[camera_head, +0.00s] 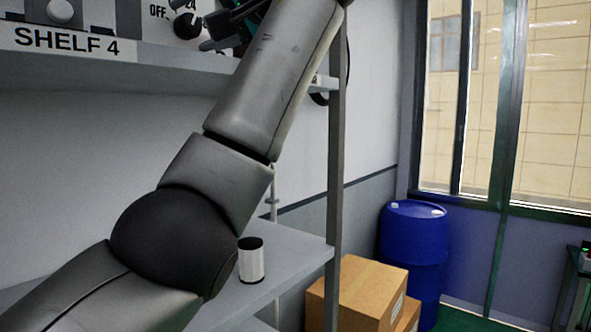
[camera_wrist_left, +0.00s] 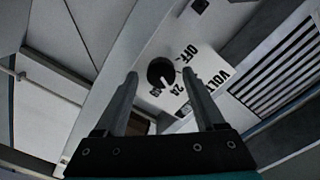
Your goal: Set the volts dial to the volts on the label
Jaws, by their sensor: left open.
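The volts dial, a round black knob (camera_wrist_left: 160,72) with a light pointer mark, sits on a pale panel (camera_wrist_left: 207,70) in the left wrist view. "OFF", "24" and part of "VOLTS" show beside it; the remaining text is too blurred to read surely. In the head view the dial (camera_head: 187,26) is at the top on the shelf, beside "OFF" and "24". My left gripper (camera_wrist_left: 159,77) is open, its fingertips on either side of the dial in the picture; I cannot tell if they touch it. In the head view the gripper (camera_head: 208,33) is partly cut off. My right gripper is not in view.
The shelf (camera_head: 60,66) is marked "SHELF 4". A post (camera_head: 336,170) stands right of my left arm. A white can (camera_head: 251,262) stands on the lower shelf (camera_head: 295,250). A cardboard box (camera_head: 365,290) and a blue barrel (camera_head: 415,245) stand on the right. A vent (camera_wrist_left: 285,75) lies beside the dial's panel.

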